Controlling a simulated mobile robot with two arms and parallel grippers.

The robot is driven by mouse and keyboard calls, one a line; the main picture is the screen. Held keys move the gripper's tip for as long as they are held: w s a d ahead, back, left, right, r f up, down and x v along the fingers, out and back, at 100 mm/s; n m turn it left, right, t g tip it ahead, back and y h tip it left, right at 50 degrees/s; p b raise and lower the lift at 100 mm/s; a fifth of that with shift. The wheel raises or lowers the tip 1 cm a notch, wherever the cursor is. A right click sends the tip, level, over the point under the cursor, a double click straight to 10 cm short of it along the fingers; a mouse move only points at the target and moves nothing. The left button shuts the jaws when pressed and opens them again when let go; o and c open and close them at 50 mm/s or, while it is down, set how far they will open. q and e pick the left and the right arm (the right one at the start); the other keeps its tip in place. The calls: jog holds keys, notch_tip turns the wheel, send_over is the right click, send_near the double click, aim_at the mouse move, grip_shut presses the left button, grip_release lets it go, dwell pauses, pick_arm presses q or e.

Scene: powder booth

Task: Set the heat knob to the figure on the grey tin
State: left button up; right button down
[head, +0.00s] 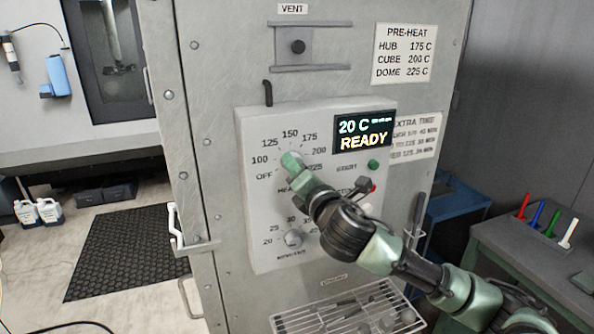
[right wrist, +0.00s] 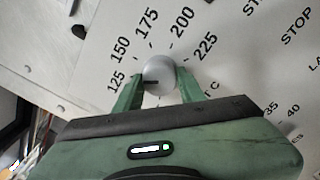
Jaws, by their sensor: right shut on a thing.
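The heat knob (head: 291,160) is on the oven's panel, ringed by figures from OFF and 100 to 225. My right gripper (head: 301,170) is shut on it and partly hides it. In the right wrist view the round grey knob (right wrist: 160,74) sits between the two green fingers (right wrist: 158,90). A dark mark on the knob points left, roughly towards 125; the exact setting is hard to read. No grey tin shows in either view. My left gripper is not in view.
The display (head: 363,132) reads 20 C READY. A PRE-HEAT card (head: 404,54) lists hub 175, cube 200, dome 225. A green button (head: 373,165) and a lower knob (head: 293,239) are close by. A wire rack (head: 350,308) juts out below the panel.

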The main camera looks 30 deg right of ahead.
jog(key=m+p, duration=0.1)
jog(key=m, duration=1)
jog(key=m+p, duration=0.1)
jog(key=m, duration=1)
jog(key=shift+m+g+h, duration=0.3)
jog(key=shift+g+h, duration=0.1)
jog(key=c, duration=0.9)
grip_release()
jog(key=shift+o, duration=0.2)
jog(key=shift+s, duration=0.1)
